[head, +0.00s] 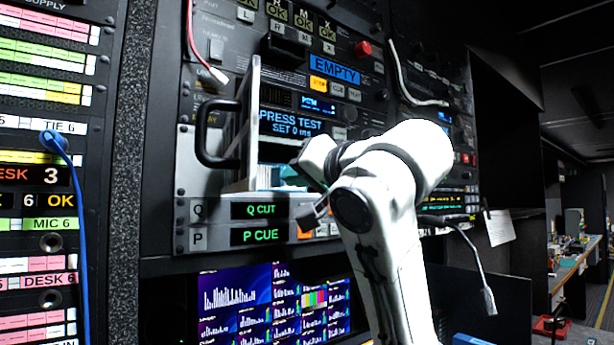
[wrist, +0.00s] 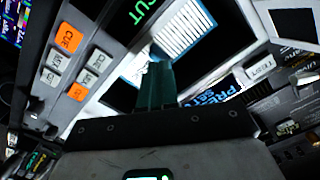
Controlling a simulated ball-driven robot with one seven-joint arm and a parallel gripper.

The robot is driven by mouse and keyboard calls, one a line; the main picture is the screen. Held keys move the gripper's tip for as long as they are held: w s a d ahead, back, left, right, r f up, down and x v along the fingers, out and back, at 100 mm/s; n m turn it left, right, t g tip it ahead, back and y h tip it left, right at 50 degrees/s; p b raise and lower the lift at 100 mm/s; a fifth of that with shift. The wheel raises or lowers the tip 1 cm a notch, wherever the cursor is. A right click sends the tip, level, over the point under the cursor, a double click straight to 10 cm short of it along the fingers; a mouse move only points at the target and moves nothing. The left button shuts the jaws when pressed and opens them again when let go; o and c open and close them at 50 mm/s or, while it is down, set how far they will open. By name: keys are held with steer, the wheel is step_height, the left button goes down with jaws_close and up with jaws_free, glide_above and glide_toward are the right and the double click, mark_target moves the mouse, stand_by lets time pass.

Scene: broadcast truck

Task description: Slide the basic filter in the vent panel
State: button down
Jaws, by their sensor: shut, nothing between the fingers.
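A white slatted piece, which looks like the filter (wrist: 183,32), sits in a pale-framed opening in the wrist view, just beyond my fingers. I cannot tell how far in it is. In the head view, the vent panel (head: 253,120) shows as a pale upright plate seen nearly edge-on, standing out from the rack, with a black handle (head: 203,135) to its left. My gripper (wrist: 157,72) is shut and empty, its dark teal fingers pointing at the opening. In the head view my wrist hides part of the opening, and the fingertips are hard to make out.
Below the opening are the Q CUT and P CUE displays (head: 258,223) and lit orange and white buttons (wrist: 70,38). Monitors (head: 270,305) lie lower. A blue cable (head: 75,190) hangs at left and a white cable (head: 408,80) at upper right. An aisle opens at far right.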

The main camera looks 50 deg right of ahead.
steer(key=shift+w+d, duration=0.15)
steer(key=shift+w, duration=0.35)
steer(key=shift+x, duration=0.95)
steer(key=shift+s, duration=0.15)
steer(key=b+v, duration=0.1)
steer(key=v, duration=1.2)
steer(key=shift+s, duration=0.2)
stand_by(0.3)
